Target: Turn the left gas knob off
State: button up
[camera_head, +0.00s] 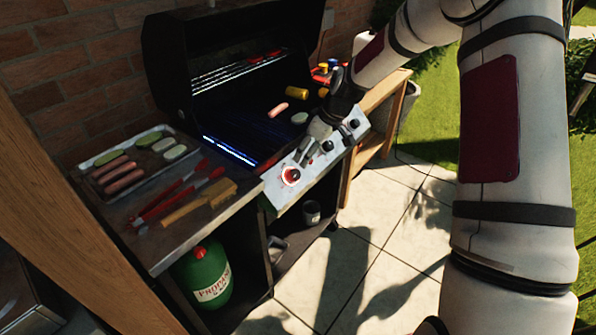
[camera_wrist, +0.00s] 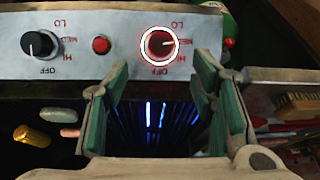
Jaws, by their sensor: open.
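The left gas knob (camera_head: 291,176) is on the grill's front panel, with a red glow and a pale ring around it. In the wrist view, which is upside down, the knob (camera_wrist: 159,45) is right of centre, and its white pointer line points right toward the MED mark, not to OFF. My gripper (camera_head: 311,152) is over the panel, just up and right of the knob. In the wrist view my open gripper (camera_wrist: 160,68) has its green-padded fingers on either side below the knob, empty. No contact with the knob shows.
A red button (camera_wrist: 101,44) and a black knob (camera_wrist: 40,45) share the panel. Blue flames (camera_head: 228,150) burn in the grill. The side shelf holds a food tray (camera_head: 168,128), red tongs (camera_head: 180,193) and a brush (camera_head: 222,192). A green propane tank (camera_head: 203,272) stands below.

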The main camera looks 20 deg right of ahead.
aim_at(296, 174)
jog(key=x, duration=1)
jog(key=c, duration=1.1)
